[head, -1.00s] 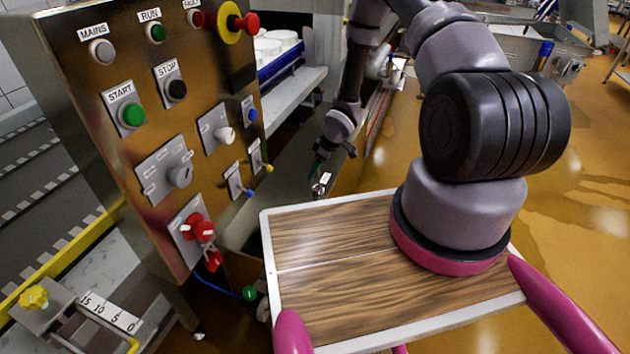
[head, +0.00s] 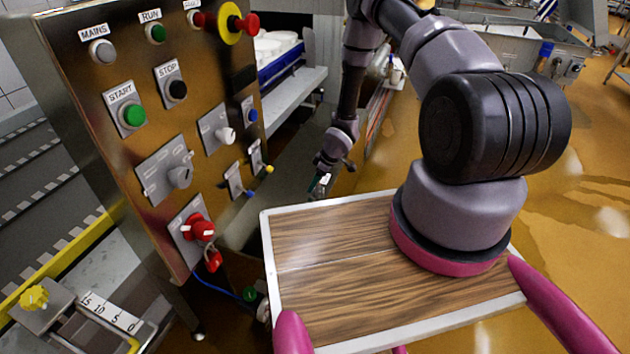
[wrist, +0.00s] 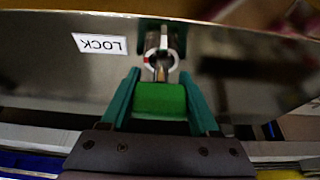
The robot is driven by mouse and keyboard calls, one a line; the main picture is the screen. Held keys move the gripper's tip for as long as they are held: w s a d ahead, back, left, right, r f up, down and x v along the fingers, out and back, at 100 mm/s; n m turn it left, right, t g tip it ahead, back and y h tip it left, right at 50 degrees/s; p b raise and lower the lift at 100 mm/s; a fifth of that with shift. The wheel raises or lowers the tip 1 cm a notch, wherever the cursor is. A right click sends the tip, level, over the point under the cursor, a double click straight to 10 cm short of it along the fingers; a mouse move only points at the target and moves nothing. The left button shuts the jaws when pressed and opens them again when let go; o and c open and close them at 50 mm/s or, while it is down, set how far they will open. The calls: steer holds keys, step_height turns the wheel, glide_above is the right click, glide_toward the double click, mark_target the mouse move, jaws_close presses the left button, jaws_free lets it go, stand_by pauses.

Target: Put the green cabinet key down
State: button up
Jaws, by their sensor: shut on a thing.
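The green cabinet key (wrist: 160,101) is between my gripper's two teal fingers, seen in the wrist view. My gripper (wrist: 160,88) is shut on its green block-like head. A short metal shaft points away from the head, toward a round metal lock with a pale and red ring (wrist: 161,61). The shaft overlaps the ring in view; I cannot tell whether it is inside the lock. In the head view my gripper (head: 320,184) is small, just beyond the far edge of the wooden-topped tray, and hides the key.
A white label reading LOCK (wrist: 99,44) is upside down on the metal surface beside the lock. In the head view a control panel (head: 150,130) with buttons and switches stands left. The wood-grain tray top (head: 330,300) is bare at its left and front.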

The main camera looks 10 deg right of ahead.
steer(key=o, duration=1.4)
steer(key=shift+f, duration=0.1)
steer(key=shift+c, duration=0.2)
steer(key=shift+r, duration=0.45)
steer(key=v, duration=1.2)
steer(key=shift+r, duration=0.25)
